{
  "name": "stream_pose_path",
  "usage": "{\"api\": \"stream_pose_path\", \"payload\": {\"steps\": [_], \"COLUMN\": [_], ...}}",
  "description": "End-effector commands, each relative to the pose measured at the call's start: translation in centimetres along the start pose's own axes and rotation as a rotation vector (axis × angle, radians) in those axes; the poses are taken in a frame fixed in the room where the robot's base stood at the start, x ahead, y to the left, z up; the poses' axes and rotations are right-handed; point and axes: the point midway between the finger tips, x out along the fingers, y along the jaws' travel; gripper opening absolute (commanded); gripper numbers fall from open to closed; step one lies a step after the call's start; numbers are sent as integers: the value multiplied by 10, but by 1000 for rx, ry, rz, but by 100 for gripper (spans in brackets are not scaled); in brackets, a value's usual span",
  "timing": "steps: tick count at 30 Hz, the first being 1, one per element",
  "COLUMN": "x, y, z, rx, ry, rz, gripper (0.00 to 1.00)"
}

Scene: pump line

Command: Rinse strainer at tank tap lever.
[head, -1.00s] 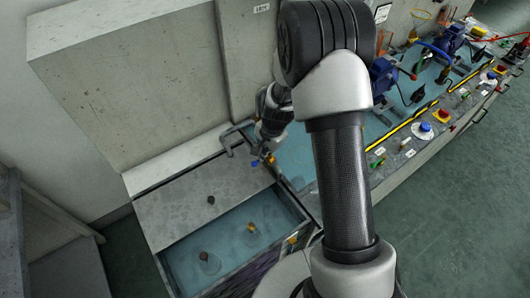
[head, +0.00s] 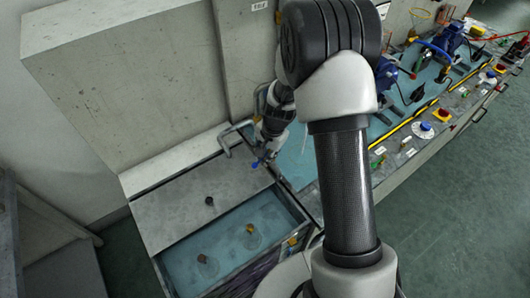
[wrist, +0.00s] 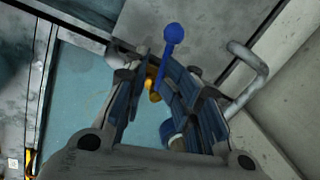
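The tap lever (wrist: 172,35) is blue with a round end. It shows beyond my fingertips in the wrist view, beside the right finger, with a brass part (wrist: 153,80) below it. In the head view a small blue piece (head: 259,163) shows just below my gripper (head: 269,146), at the tank's far right corner. In the wrist view my gripper (wrist: 147,78) has its fingers apart, with a gap on the lever's left. Whether a finger touches the lever is unclear. The tank (head: 172,279) holds bluish water under a grey cover. I cannot make out the strainer for certain.
A bent grey pipe (wrist: 250,60) stands close to my right finger. Two dark-topped round things (head: 250,229) (head: 204,259) show in the tank water. A pump bench with blue pumps (head: 441,52) and coloured knobs runs along the right. The green floor at right is clear.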

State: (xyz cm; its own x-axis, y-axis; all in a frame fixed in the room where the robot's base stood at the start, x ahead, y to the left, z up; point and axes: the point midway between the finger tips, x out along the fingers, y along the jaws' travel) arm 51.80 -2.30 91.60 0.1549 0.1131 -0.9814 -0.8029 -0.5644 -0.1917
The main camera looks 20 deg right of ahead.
Motion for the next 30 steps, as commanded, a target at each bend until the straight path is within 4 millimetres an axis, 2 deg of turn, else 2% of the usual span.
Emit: {"api": "stream_pose_path", "payload": {"steps": [11, 14, 24, 30], "x": [-5, -17, -87, -114], "y": [-1, -2, -2, -1], "z": [0, -1, -1, 0], "rx": [0, 0, 0, 0], "ry": [2, 4, 3, 0], "rz": [-3, -5, -4, -1], "gripper": [28, 28, 28, 28]}}
